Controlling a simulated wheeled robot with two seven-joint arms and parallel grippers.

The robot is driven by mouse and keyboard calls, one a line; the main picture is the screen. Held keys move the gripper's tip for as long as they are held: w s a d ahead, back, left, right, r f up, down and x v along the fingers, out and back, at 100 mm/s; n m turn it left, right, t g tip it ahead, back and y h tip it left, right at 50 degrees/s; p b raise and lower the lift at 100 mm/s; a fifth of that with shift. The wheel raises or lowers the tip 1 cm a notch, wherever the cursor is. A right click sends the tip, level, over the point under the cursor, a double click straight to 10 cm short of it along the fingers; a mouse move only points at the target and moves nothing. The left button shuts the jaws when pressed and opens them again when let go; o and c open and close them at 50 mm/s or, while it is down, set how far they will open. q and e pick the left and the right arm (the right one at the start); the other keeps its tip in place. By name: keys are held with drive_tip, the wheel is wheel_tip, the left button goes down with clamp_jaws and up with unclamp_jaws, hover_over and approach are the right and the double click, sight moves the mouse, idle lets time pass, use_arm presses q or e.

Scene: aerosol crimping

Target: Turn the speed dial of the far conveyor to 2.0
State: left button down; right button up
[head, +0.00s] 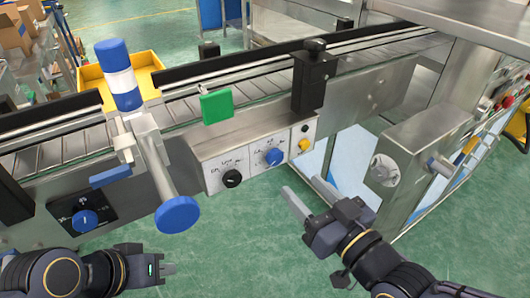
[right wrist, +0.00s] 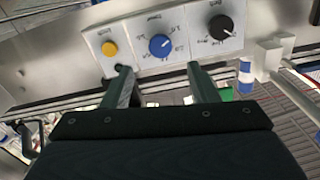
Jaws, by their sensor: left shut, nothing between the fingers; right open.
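A pale control panel (head: 250,168) on the side of the conveyor carries a black dial (head: 232,178), a blue dial (head: 273,156) and a yellow button (head: 304,144). Their scale markings are too small to read. In the right wrist view the panel appears inverted, with the blue dial (right wrist: 160,44) between the yellow button (right wrist: 109,48) and the black dial (right wrist: 220,26). My right gripper (head: 303,188) is open and empty, below and right of the blue dial, apart from the panel. My left gripper (head: 168,270) is shut and empty at the lower left.
Another blue dial (head: 85,220) sits on a black plate at the left. A blue-ended metal cylinder (head: 177,213) juts out between both panels. A green plate (head: 216,106) and a black post (head: 312,80) stand above the panel. A steel box (head: 425,150) is at the right.

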sight(277, 160)
drive_tip(key=b+x, duration=0.1)
drive_tip(key=x, duration=0.7)
drive_tip(key=shift+w+a, duration=0.2)
drive_tip(key=c, duration=1)
